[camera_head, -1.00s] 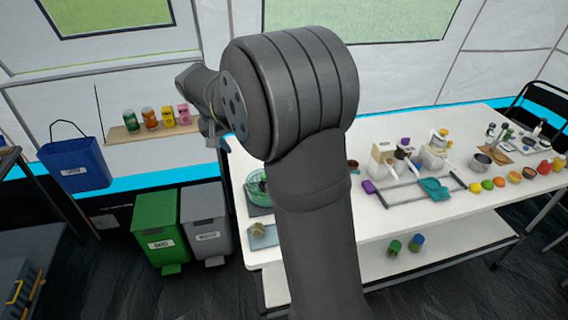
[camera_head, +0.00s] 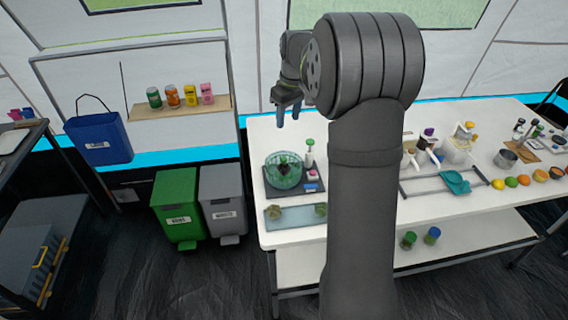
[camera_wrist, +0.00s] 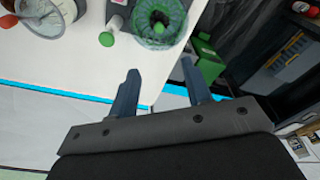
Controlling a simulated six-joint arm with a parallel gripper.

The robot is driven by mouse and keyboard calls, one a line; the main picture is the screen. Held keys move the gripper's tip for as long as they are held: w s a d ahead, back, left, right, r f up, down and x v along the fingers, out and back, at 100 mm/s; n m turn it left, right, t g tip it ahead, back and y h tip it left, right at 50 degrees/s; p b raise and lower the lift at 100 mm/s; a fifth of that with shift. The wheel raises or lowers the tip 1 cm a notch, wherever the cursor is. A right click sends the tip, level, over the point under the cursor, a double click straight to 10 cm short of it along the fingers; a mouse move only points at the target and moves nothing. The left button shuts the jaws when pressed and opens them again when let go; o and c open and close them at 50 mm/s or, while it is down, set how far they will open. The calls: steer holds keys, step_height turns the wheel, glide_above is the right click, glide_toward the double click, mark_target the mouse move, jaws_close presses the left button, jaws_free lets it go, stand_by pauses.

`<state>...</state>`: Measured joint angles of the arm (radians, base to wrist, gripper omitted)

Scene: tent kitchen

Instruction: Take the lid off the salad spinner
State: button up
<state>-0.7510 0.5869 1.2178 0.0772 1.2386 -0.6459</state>
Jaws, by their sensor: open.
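A round, see-through green bowl-like vessel (camera_head: 284,172), which looks like the salad spinner, stands on a dark base at the table's left end. It has a dark centre, and I cannot tell its lid apart from its body. In the wrist view the vessel (camera_wrist: 160,22) shows at the top edge, partly cut off, beyond the fingertips. My gripper (camera_head: 288,118) hangs fingers-down behind and above it, apart from it. In the wrist view my gripper (camera_wrist: 160,68) has its two fingers spread with nothing between them.
A green-topped bottle (camera_head: 309,152) stands close beside the vessel. A pale blue board (camera_head: 293,217) lies in front of it. A clear container (camera_wrist: 38,28) shows left in the wrist view. My arm hides the table's middle. Two bins (camera_head: 177,203) stand left of the table (camera_head: 275,235).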

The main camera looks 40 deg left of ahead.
glide_above(284, 158)
steer(key=f, duration=1.1)
steer(key=shift+s+d, duration=0.15)
steer(key=shift+d, duration=0.1)
steer(key=shift+a+f, duration=0.2)
steer(key=shift+f, duration=2.5)
jaws_close()
